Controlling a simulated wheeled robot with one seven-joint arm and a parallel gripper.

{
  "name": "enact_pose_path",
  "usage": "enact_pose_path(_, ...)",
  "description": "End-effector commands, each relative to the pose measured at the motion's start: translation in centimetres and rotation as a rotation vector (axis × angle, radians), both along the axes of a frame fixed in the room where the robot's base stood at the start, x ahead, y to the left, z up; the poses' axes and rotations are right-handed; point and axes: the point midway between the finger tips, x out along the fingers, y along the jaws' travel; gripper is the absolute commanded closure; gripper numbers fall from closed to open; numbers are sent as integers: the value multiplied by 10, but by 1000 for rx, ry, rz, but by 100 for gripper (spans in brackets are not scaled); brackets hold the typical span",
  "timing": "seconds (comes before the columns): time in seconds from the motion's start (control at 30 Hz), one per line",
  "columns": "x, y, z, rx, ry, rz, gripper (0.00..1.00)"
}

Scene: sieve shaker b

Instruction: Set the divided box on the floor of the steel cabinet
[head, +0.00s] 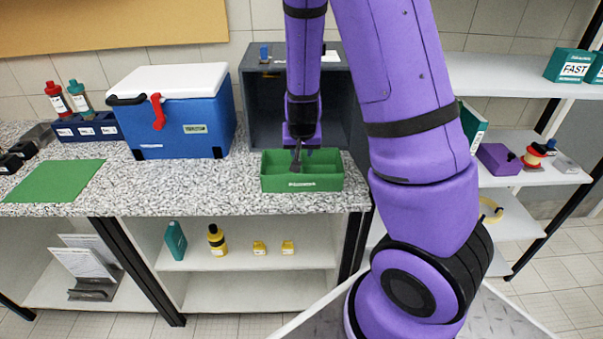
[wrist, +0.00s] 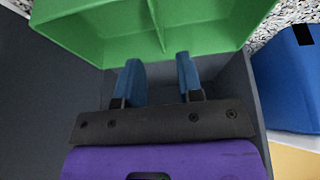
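The green divided box (head: 302,183) stands upright on the speckled counter, in front of the steel cabinet (head: 268,108). The cabinet is dark grey, and its open front faces me. My gripper (head: 302,160) points down at the box's rear side, near its middle. In the wrist view my gripper (wrist: 158,66) has its two blue fingers well apart, with nothing seen held between them. The fingertips overlap the near edge of the box (wrist: 200,30), close to its divider; I cannot tell whether they touch. My arm hides part of the cabinet's opening and its right side.
A blue cooler (head: 185,125) with a white lid stands close left of the cabinet. A green mat (head: 55,181) and a bottle rack (head: 86,127) are farther left. Shelves with a purple box (head: 498,158) stand at the right.

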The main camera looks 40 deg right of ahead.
Motion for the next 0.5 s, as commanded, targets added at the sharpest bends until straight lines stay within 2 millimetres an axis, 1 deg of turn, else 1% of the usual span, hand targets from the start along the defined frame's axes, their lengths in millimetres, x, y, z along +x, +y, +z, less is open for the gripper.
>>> enact_pose_path(0.2,7,-6,-20,1,2,-1,66)
enact_pose_path(0.5,11,-8,-33,2,1,-1,66)
